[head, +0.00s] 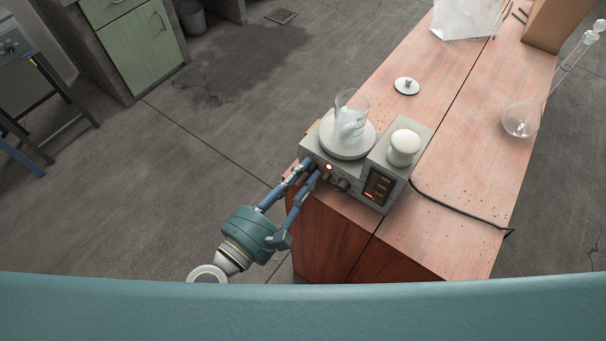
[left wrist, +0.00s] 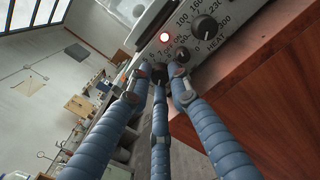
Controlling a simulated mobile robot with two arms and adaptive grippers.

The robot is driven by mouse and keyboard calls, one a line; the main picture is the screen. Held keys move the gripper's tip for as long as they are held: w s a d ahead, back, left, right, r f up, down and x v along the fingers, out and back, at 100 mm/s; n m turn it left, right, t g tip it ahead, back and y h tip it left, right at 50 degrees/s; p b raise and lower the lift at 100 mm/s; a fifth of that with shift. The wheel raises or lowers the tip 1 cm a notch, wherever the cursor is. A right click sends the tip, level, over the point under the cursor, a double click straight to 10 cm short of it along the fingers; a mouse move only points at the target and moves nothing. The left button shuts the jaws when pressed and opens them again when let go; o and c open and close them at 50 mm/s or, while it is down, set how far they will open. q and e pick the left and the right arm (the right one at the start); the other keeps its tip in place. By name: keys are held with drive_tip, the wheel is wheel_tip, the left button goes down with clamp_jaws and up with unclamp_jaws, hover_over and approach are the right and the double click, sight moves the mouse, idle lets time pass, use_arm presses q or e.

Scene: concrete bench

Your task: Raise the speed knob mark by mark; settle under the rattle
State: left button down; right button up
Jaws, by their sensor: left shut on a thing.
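A grey stirrer hotplate (head: 310,145) with a round white top stands at the bench's near end. A glass beaker (head: 351,113) stands on the top with clear, pale-looking contents. My left gripper (head: 316,171) reaches the front panel from the left. In the left wrist view its blue fingers (left wrist: 157,80) close around a small dark knob (left wrist: 160,71), mostly hidden by the fingertips; this appears to be the speed knob. The larger black heat knob (left wrist: 204,27) sits to the right with printed numbers. My right gripper is out of view.
A grey box with a white dome (head: 404,145) and an orange-lit dark display (head: 379,187) stands right of the hotplate. A black cable (head: 455,211) runs across the wooden bench (head: 455,170). A white lidded disc (head: 407,86) and a glass flask (head: 520,121) stand farther off.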

use_arm(q)
drive_tip(key=shift+a+f+n, duration=0.1)
drive_tip(key=shift+f+n, duration=0.1)
drive_tip(key=shift+n, duration=0.4)
drive_tip(key=shift+f, duration=0.1)
drive_tip(key=c, duration=1.6)
unclamp_jaws()
drive_tip(key=shift+s, duration=0.1)
drive_tip(key=shift+v, duration=3.95)
drive_tip(key=shift+a+f, duration=0.1)
